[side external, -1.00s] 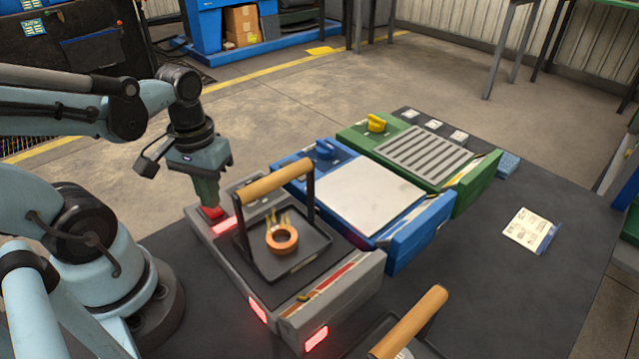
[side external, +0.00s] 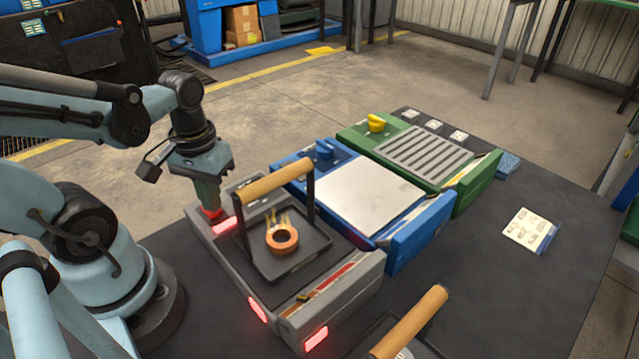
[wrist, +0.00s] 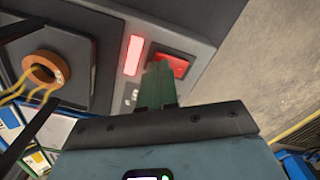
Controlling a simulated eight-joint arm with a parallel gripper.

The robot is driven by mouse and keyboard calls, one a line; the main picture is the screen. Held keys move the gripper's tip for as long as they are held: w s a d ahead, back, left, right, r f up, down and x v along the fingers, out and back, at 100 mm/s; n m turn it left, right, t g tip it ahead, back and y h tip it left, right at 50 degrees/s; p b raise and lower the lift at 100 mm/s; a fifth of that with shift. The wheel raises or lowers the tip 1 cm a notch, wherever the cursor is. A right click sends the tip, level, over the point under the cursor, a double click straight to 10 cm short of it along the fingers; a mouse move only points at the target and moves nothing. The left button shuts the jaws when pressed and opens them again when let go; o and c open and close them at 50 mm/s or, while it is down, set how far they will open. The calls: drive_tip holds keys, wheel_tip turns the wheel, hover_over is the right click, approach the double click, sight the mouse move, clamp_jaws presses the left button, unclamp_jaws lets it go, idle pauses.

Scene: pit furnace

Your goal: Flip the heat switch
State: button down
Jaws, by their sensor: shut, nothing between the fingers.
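The heat switch is a red rocker (wrist: 172,64) on the grey furnace unit (side external: 340,282). A lit red bar (wrist: 133,55) is beside it in the wrist view. My gripper (side external: 209,207) is shut and empty, pointing down at the switch. In the wrist view its green fingertips (wrist: 156,75) overlap the near edge of the red rocker. They look to be at or very close to it; whether they touch I cannot tell. In the side view the fingers hide much of the switch.
A black tray (side external: 310,247) with a wooden handle (side external: 275,182) holds a copper ring (side external: 282,239) on the grey unit, right of my gripper. Blue (side external: 420,235) and green (side external: 470,185) units stand beyond. Another wooden handle (side external: 410,320) is in front.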

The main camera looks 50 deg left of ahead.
drive_tip(key=shift+f, duration=0.5)
drive_tip(key=shift+r, duration=3.55)
drive_tip(key=w+d+m+t, duration=0.5)
drive_tip(key=w+m+t, duration=0.1)
drive_tip(key=w, duration=0.4)
drive_tip(key=shift+d+r+t, duration=0.3)
drive_tip(key=shift+r+t, duration=0.1)
drive_tip(key=shift+t, duration=0.2)
drive_tip(key=c, duration=1.8)
unclamp_jaws()
